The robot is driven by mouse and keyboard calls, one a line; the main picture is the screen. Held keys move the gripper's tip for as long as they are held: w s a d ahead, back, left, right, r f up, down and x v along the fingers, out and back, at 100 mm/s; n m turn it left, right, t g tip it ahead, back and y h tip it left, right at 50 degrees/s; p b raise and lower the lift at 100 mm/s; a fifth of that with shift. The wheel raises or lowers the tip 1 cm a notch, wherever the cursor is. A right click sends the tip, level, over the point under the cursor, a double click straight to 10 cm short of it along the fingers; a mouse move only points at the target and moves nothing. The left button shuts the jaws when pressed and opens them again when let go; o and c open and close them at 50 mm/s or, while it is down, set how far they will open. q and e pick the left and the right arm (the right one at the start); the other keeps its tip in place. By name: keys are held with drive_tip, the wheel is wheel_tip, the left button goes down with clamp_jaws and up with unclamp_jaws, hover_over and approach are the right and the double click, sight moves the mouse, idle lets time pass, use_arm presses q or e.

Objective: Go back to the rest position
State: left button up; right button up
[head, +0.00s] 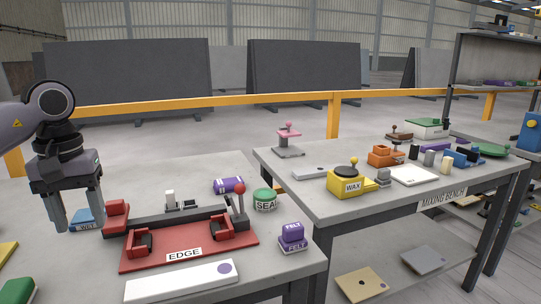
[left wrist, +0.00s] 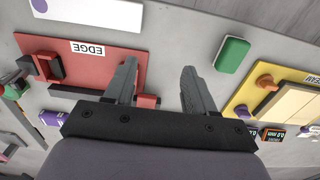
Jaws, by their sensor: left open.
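My left gripper (head: 78,218) is at the left of the head view, above the near grey table. Its two fingers point down and are apart, with nothing between them. In the left wrist view the open fingers (left wrist: 160,88) show bare table between them. The left gripper is beside the left end of the red EDGE fixture (head: 190,258), which also shows in the left wrist view (left wrist: 75,70). A blue block (head: 84,219) lies on the table behind the fingers. My right gripper is in neither view.
A green block (left wrist: 232,54) and yellow tray (left wrist: 245,92) lie on the other side. The mixing bench (head: 310,205) stands at right.

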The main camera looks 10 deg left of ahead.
use_arm(q)
drive_tip(key=s+d+f+n+g+h+p, duration=0.1)
drive_tip(key=d+f+h, duration=0.3)
drive_tip(key=d, duration=0.6)
drive_tip(key=d+f+n+g+h+p, duration=0.15)
drive_tip(key=d+f+h, duration=0.25)
drive_tip(key=d, duration=0.6)
drive_tip(key=s+d+r+n+t+h+p, duration=0.25)
drive_tip(key=d+n+t+h, duration=0.25)
drive_tip(key=d+n+h, duration=1)
drive_tip(key=a+f+n+t+y+p, duration=0.1)
drive_tip(key=a+f+n+t+y, duration=0.55)
drive_tip(key=n, duration=1.05)
drive_tip(key=a+f+n+t+y, duration=0.4)
drive_tip(key=f+n+t+y, duration=0.4)
drive_tip(key=n, duration=0.9)
drive_tip(key=s+a+f+n+g+y, duration=0.3)
drive_tip(key=s+f+n, duration=0.3)
drive_tip(key=s+a+f+n+g+y+p, duration=0.1)
drive_tip(key=s+a+f+n+g+y, duration=0.2)
drive_tip(key=s+f+n, duration=0.3)
drive_tip(key=shift+s+f+g, duration=0.3)
drive_tip(key=shift+s+f, duration=0.1)
drive_tip(key=shift+f, duration=0.15)
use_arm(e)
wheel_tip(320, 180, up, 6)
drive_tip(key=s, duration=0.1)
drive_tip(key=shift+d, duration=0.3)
